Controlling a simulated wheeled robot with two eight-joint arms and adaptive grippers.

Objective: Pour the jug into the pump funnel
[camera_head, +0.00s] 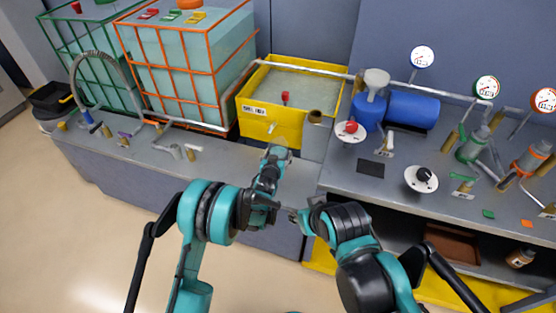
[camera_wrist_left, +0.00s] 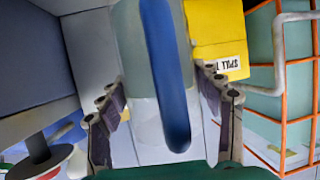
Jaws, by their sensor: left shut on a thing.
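The jug (camera_head: 277,154) shows small in the head view at the tip of my left gripper (camera_head: 268,178), in front of the yellow bin. In the left wrist view the jug (camera_wrist_left: 128,50) is a pale, see-through body with a long blue handle (camera_wrist_left: 165,80), between the two fingers of my left gripper (camera_wrist_left: 163,108). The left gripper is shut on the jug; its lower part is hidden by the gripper. The grey pump funnel (camera_head: 376,78) sits on top of the blue pump (camera_head: 369,108), to the right of and beyond the jug. My right gripper (camera_head: 299,216) is low at centre, its fingers unclear.
A yellow spill bin (camera_head: 257,122) stands behind the jug, left of the pump. Caged tanks (camera_head: 185,65) stand at the back left. Red (camera_head: 350,128) and black (camera_head: 423,174) knobs on white discs stand on the right bench.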

